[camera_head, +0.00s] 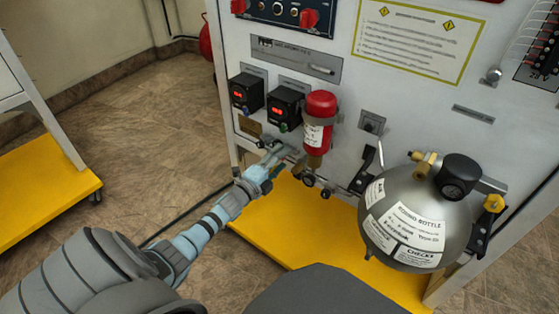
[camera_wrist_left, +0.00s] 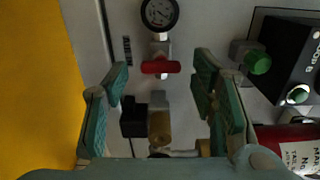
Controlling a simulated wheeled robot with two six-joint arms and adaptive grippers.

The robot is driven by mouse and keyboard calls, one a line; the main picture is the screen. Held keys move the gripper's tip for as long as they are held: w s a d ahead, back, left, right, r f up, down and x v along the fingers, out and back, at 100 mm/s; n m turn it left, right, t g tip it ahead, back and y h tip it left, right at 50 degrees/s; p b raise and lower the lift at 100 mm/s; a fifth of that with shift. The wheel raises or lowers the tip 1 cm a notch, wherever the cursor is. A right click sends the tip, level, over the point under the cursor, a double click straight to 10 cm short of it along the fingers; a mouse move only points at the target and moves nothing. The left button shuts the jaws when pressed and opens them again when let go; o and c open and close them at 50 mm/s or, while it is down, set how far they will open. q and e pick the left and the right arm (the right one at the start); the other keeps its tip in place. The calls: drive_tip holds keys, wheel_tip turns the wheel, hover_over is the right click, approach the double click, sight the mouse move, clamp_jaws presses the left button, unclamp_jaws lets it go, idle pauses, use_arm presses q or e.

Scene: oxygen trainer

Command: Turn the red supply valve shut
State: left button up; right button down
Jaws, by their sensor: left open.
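The red supply valve is a small red bar handle (camera_wrist_left: 161,67) in the left wrist view, set crosswise on a silver fitting below a round gauge (camera_wrist_left: 159,13). I cannot make it out in the head view, where my left gripper is in front of that part of the panel. My left gripper (camera_wrist_left: 161,82) is open, with one finger on each side of the handle's line. Nothing is held between the fingers, and they look apart from the handle. In the head view the left gripper (camera_head: 277,158) is close to the panel's lower left. My right gripper is not in view.
A red cylinder (camera_head: 319,106) hangs on the panel just right of the gripper. Black boxes with red displays (camera_head: 246,92) sit above it. A steel oxygen bottle (camera_head: 385,195) stands farther right. A brass fitting (camera_wrist_left: 160,128) lies below the handle. Open floor is at left.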

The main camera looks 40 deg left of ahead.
use_arm(q)
drive_tip(key=shift+s, duration=0.1)
drive_tip(key=s, duration=1.1)
drive_tip(key=shift+s+d, duration=0.15)
drive_tip(key=shift+s, duration=0.25)
